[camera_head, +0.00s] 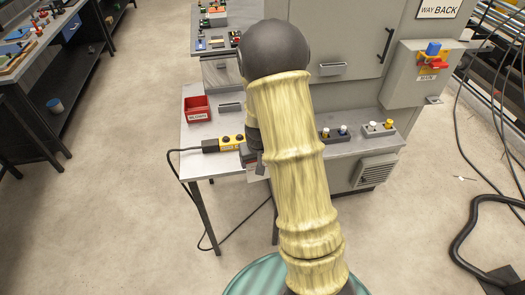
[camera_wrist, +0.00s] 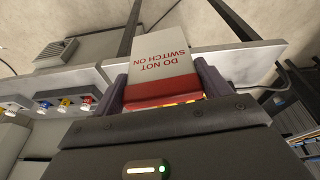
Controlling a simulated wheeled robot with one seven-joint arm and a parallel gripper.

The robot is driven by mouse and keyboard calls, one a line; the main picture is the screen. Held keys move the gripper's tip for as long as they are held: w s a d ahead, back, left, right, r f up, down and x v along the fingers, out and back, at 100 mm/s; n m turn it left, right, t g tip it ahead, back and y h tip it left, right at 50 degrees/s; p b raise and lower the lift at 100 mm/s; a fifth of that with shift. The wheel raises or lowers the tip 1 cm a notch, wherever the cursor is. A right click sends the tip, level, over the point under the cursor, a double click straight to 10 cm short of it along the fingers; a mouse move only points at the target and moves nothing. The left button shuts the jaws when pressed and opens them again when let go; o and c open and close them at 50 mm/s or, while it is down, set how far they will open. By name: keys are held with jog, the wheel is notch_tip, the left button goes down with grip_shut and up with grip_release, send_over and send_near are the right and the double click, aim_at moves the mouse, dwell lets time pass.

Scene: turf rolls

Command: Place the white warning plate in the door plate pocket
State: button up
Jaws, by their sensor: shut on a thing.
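The white warning plate (camera_wrist: 165,55) shows in the wrist view, with red "DO NOT SWITCH ON" lettering upside down and a red band at its near edge. My gripper (camera_wrist: 163,82) is shut on it, one dark finger at each side. In the head view my arm hides the plate and most of the gripper. A grey cabinet door (camera_head: 352,40) stands beyond the arm. A small grey metal holder (camera_head: 332,69) is on its lower part; it may be the door plate pocket, but I cannot tell its opening.
A grey bench (camera_head: 198,135) carries a red bin (camera_head: 197,109) and a yellow pendant (camera_head: 231,142) with a cable. A main switch box (camera_head: 420,75) with a red handle juts out at right. Black cables lie on the right floor. The front left floor is clear.

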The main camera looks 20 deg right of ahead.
jog(key=s+a+f, duration=0.1)
jog(key=a+f, duration=0.2)
jog(key=f, duration=0.3)
jog(key=s+a+f+n, duration=0.1)
jog(key=s+a+f, duration=0.1)
jog(key=a+f, duration=0.2)
notch_tip(320, 180, down, 3)
jog(key=shift+s+f+y, duration=0.15)
jog(key=shift+f+y, duration=0.05)
jog(key=shift+y, duration=0.1)
